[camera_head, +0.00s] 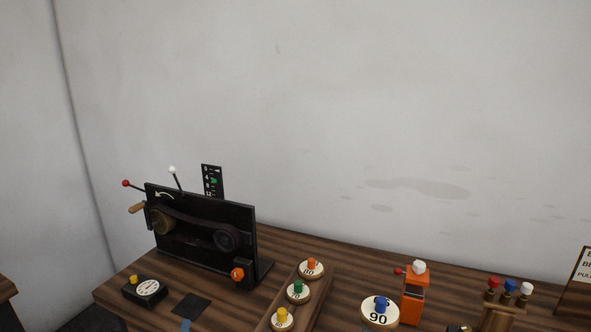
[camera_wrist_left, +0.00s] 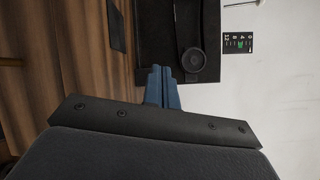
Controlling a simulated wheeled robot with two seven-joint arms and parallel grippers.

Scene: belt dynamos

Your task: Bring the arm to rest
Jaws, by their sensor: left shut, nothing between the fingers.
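My left gripper (camera_wrist_left: 163,88) shows in the left wrist view with its two blue fingers together and nothing between them. In the head view only a small blue tip of it (camera_head: 185,325) shows at the bottom edge, in front of the black pad. The belt dynamo (camera_head: 205,230), a black panel with a belt and pulleys, stands on the wooden table beyond the gripper. Its dark panel and round pulley (camera_wrist_left: 193,60) also show in the left wrist view, past the fingers. The gripper appears apart from it. My right gripper is in neither view.
On the table (camera_head: 320,245) are a gauge box (camera_head: 148,291), a black pad (camera_head: 190,305), a rack with three knobbed discs (camera_head: 298,291), a disc marked 90 (camera_head: 379,312), an orange device (camera_head: 412,305) and a stand with coloured knobs (camera_head: 507,300). A wall rises behind.

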